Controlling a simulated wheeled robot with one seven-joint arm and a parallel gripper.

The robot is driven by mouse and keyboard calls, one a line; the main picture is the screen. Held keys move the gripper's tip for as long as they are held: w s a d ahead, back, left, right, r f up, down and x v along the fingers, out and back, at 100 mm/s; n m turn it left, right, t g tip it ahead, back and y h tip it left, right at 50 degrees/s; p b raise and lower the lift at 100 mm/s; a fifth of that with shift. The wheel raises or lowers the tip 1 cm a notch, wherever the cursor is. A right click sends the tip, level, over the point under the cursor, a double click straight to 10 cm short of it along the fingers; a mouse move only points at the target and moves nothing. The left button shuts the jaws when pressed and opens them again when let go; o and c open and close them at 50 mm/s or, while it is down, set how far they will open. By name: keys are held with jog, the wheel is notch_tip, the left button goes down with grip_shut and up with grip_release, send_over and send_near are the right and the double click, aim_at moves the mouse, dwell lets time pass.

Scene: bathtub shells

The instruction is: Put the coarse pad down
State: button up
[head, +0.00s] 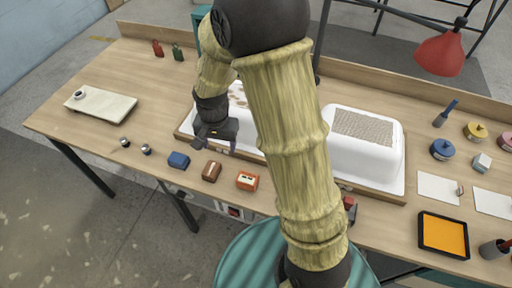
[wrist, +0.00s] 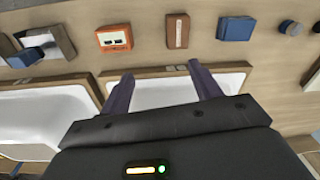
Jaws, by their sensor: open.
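Three small blocks stand in a row along the table's front edge: a blue one (head: 178,160), a brown one (head: 212,171) and an orange one (head: 247,181). They also show in the wrist view: blue (wrist: 237,29), brown (wrist: 178,31), orange (wrist: 114,38). I cannot tell which of them, if any, is the coarse pad. My gripper (head: 216,141) is open above the left white shell's tray, behind the blocks. In the wrist view its two dark fingers (wrist: 162,90) are apart with nothing between them. My arm hides part of the shells.
The right white tub shell (head: 365,157) has a grey speckled patch (head: 363,128) on top. A pale board (head: 100,104) lies at left. An orange tray (head: 443,235), white cards (head: 438,188) and blue pot (head: 442,149) stand at right. Table between board and shells is mostly clear.

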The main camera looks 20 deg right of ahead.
jog(key=s+d+r+n+t, duration=0.2)
jog(key=s+d+r+n, duration=0.3)
jog(key=s+d, duration=0.4)
jog(key=shift+s+d+r+n, duration=0.2)
jog(key=shift+s+r+n, duration=0.1)
jog(key=shift+s+r, duration=0.35)
jog(key=shift+r+p, duration=0.4)
jog(key=shift+r, duration=0.05)
